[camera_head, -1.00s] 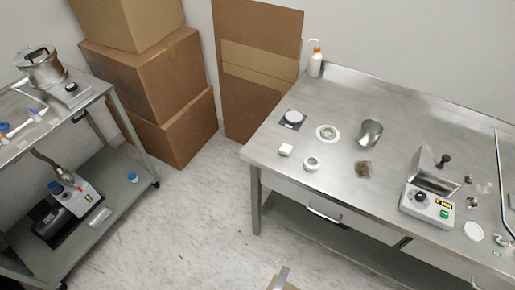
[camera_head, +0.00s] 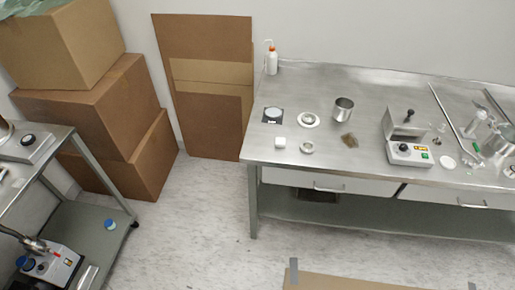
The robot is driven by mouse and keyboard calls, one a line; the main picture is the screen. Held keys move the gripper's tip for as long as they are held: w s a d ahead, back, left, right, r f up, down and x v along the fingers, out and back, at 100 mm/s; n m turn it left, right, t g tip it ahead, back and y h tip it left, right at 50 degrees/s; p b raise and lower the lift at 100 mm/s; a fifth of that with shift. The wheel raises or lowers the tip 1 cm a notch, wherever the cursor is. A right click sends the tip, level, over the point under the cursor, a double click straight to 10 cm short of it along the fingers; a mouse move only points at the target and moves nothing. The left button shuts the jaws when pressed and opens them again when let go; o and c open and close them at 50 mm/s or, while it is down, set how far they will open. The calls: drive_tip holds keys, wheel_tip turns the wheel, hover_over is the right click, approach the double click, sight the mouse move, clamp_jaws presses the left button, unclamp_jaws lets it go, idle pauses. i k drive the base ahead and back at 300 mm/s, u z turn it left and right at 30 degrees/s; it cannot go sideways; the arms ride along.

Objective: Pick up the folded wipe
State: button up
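A small white block-like item (camera_head: 280,143), which looks like the folded wipe, lies on the steel table (camera_head: 340,164) near its front left corner. It is too small to make out any folds. A round ring-like piece (camera_head: 307,147) lies just right of it. A dark square pad with a pale disc (camera_head: 272,115) lies behind it. My gripper is not in view.
The table also holds a white flanged ring (camera_head: 308,120), a metal cup (camera_head: 343,108), a brown piece (camera_head: 349,140), a control box (camera_head: 409,152) and a wash bottle (camera_head: 271,60). Cardboard boxes (camera_head: 95,100) and a shelf cart (camera_head: 100,232) stand left. Floor (camera_head: 195,220) between is clear.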

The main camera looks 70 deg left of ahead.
sight(279, 143)
drive_tip(key=k, duration=0.6)
drive_tip(key=u, duration=1.85)
drive_tip(key=i, duration=0.5)
drive_tip(key=u, duration=0.1)
